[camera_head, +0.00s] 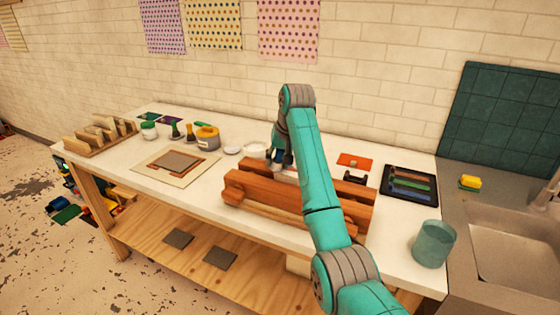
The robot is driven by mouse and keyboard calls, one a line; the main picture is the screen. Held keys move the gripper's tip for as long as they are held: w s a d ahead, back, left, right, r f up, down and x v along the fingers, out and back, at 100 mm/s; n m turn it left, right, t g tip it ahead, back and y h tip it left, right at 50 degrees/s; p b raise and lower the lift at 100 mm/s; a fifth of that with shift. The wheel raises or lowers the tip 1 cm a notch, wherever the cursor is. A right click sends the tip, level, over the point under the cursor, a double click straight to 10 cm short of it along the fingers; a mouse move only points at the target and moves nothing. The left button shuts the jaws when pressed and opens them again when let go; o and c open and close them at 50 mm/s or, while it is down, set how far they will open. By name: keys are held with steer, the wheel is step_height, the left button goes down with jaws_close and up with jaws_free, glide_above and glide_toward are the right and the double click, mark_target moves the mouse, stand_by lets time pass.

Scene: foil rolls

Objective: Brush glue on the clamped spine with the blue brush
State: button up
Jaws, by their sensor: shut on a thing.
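The wooden clamp (262,198), two long reddish-brown beams, lies on the white bench. A pale strip, perhaps the spine, shows between the beams near its left part, but my arm hides much of the clamp. My gripper (279,161) points down at the clamp's back edge, just right of a white bowl (254,149). It is shut on a small dark thing, too small here to make out as the blue brush. Whether that thing touches the clamp or bowl I cannot tell. A black tray (411,201) at the right holds several long coloured things, one bluish.
Pots and jars (208,138) stand at the back left. A framed board (174,165) lies in front of them, with a wooden rack (99,137) at the far left. A teal cup (434,243) stands at the right front near the sink (515,250).

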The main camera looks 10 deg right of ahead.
step_height(320, 180, up, 3)
steer(key=shift+s+d+f, duration=0.1)
steer(key=shift+f, duration=0.1)
steer(key=shift+r, duration=2.75)
steer(key=shift+f, duration=0.1)
steer(key=shift+f, duration=0.35)
